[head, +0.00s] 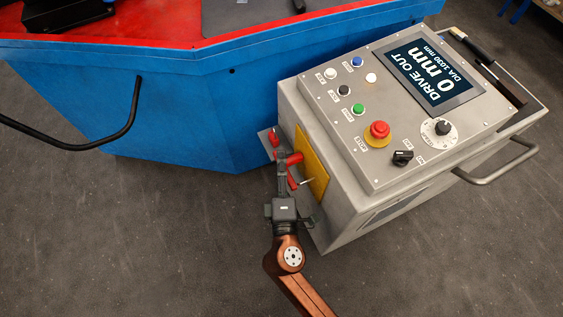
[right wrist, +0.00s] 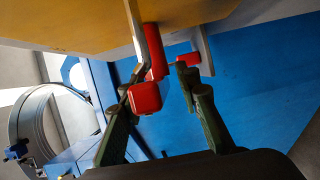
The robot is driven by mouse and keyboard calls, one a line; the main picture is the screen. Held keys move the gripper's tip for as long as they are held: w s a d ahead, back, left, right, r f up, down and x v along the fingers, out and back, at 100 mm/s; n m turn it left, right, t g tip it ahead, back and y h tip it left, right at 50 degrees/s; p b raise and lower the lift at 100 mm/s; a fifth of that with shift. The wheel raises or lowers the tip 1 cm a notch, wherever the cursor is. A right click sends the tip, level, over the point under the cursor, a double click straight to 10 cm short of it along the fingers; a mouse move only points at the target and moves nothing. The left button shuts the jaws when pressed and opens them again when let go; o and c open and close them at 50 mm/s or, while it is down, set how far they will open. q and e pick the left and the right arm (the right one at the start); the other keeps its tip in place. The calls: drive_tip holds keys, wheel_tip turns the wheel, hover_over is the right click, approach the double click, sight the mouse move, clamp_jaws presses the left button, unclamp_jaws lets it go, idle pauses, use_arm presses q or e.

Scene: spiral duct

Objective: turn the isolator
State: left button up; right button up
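The isolator is on the side of the grey control console, with a yellow plate (head: 312,165) and a red handle (head: 294,158) standing out from it. My right gripper (head: 283,168) is at the handle, its fingers pointing away from me and overlapping the red parts. In the right wrist view, the yellow plate (right wrist: 90,22) is overhead and red parts (right wrist: 153,45) hang below it. The two dark fingers stand apart there, with red parts between and beside their tips. I cannot tell whether they touch. My left gripper is not in view.
The console's top panel (head: 372,165) carries buttons, a red stop button (head: 379,130), a black switch (head: 402,157), a dial and a display reading 0 mm. A blue machine (head: 200,110) with a black bar handle (head: 130,112) stands beside it. The grey floor in front is clear.

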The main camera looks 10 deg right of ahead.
drive_tip(key=shift+c, duration=0.4)
clamp_jaws()
